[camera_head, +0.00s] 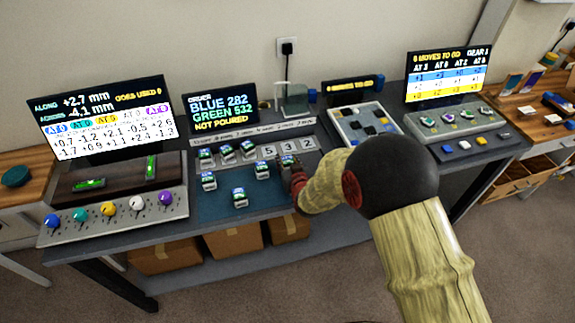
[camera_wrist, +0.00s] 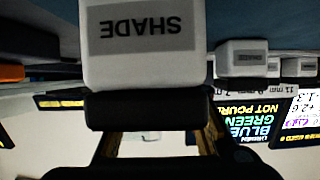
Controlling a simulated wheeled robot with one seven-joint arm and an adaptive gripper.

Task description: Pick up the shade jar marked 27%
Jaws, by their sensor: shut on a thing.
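My gripper (camera_head: 297,186) is at the right side of the blue work surface (camera_head: 222,205), partly hidden by my arm. In the wrist view, which is upside down, my gripper (camera_wrist: 143,108) is shut on a white jar (camera_wrist: 140,68) with a grey label reading SHADE. No percentage shows on that face, so I cannot tell whether it is the 27% jar. Other small jars stand on the blue surface, such as one at the left (camera_head: 208,181), one at the front (camera_head: 239,198) and one near the middle (camera_head: 261,171). Their marks are too small to read.
A knob panel (camera_head: 112,215) is at the left, a tray of tiles (camera_head: 362,125) at the right. The front left of the blue surface is clear.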

